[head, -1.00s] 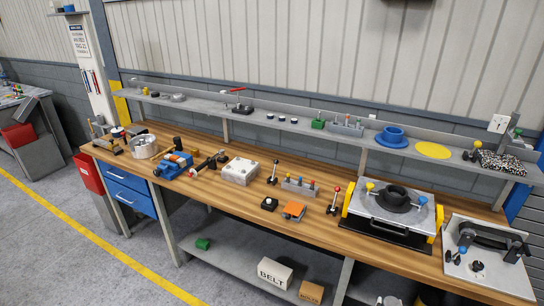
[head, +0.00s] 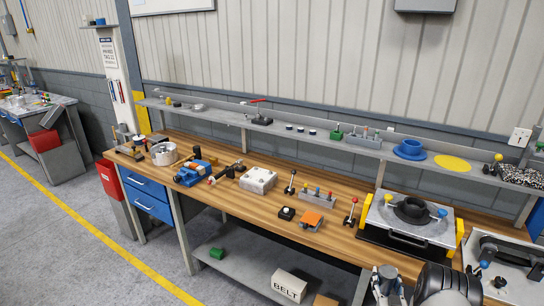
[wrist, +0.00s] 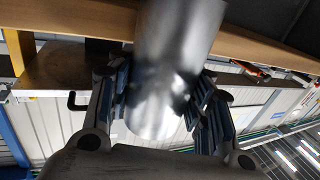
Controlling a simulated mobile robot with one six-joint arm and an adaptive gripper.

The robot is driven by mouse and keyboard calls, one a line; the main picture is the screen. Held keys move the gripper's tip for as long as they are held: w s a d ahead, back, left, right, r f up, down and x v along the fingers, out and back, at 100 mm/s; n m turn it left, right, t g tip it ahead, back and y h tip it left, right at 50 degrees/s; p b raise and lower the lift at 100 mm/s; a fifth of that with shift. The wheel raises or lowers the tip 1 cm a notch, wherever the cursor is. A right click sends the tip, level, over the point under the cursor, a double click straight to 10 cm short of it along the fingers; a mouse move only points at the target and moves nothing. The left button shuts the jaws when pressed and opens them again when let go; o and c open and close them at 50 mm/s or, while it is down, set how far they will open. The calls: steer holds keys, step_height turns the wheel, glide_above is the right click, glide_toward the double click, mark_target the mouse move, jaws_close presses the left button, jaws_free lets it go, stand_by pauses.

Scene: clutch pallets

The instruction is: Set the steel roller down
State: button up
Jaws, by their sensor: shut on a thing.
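The steel roller (wrist: 168,65) is a smooth, shiny grey cylinder in the wrist view. My gripper (wrist: 163,88) is shut on it, with one finger pressed on each side. Its far end runs out of the top of the wrist view. In the head view my gripper (head: 386,284) is at the bottom edge, right of centre, in front of the bench, with the grey roller top (head: 385,271) between its fingers. Whether the roller touches anything is not shown.
The wooden workbench (head: 235,202) carries a blue vise (head: 190,175), a white block (head: 258,180), an orange-topped part (head: 311,219) and a plate fixture (head: 383,213) with yellow sides. A grey shelf (head: 290,140) runs behind. Bare wood shows along the front edge.

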steer(key=w+a+r+n+y+b, duration=0.1)
steer(key=w+a+r, duration=0.2)
steer(key=a+r, duration=0.6)
steer(key=s+a+r+y+b, duration=0.1)
steer(key=s+a+r, duration=0.2)
steer(key=a+r, duration=0.5)
steer(key=s+a+r+n+y+b, duration=0.1)
steer(key=s+a+r, duration=0.2)
steer(key=a+r, duration=0.6)
steer(key=shift+s+r, duration=0.3)
steer(key=shift+r, duration=0.05)
steer(key=shift+d, duration=0.2)
